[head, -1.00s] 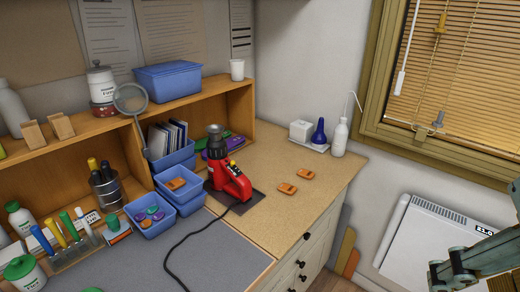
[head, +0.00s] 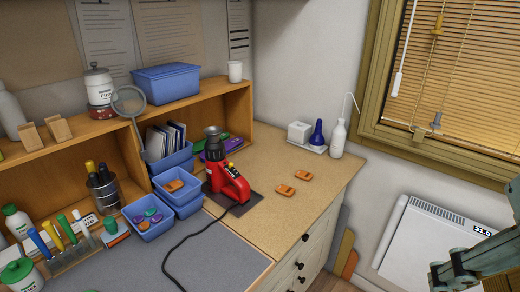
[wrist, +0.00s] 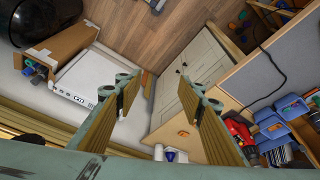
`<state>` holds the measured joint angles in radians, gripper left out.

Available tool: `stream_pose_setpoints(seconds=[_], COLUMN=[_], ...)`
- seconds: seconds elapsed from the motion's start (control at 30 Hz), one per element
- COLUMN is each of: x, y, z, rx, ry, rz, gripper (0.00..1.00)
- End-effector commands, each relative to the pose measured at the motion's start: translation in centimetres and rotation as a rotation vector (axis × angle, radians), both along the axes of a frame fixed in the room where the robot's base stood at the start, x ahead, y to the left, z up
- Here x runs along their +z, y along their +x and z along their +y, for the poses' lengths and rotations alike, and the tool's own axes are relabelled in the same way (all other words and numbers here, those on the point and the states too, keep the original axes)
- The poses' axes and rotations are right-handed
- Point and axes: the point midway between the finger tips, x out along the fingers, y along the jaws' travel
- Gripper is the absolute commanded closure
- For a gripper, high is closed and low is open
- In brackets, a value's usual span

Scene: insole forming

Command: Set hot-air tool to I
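The red hot-air tool (head: 226,180) stands upright on a dark pad on the worktop, with a black nozzle on top and a small yellow part on its body. Its switch markings are too small to read. The tool also shows at the right in the wrist view (wrist: 238,130). My gripper (wrist: 165,108) is open and empty in the wrist view, its two fingers wide apart above the cabinet and floor. In the head view a part of my arm shows at the lower right, well away from the tool.
Two orange pieces (head: 294,183) lie on the worktop (head: 262,208) right of the tool. Blue bins (head: 150,216) stand at its left. A black cord runs forward from it. A white bottle (head: 338,138) and a blue bottle (head: 318,133) stand at the back right. A white heater (head: 425,245) is on the wall.

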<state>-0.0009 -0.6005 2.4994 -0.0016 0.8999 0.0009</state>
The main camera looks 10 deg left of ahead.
Motion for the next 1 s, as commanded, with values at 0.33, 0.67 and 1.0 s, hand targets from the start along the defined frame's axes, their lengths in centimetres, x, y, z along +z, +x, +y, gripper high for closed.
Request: stream_pose_setpoints(seconds=[0.33, 0.67, 1.0], x=[1.3, 4.4, 7.2], y=[1.6, 6.2, 11.6], z=[0.4, 1.8, 3.9], rx=[0.027, 0.105, 0.193], ry=[-0.004, -0.016, -0.031], rz=[0.010, 0.036, 0.064], gripper=[0.77, 0.77, 0.77])
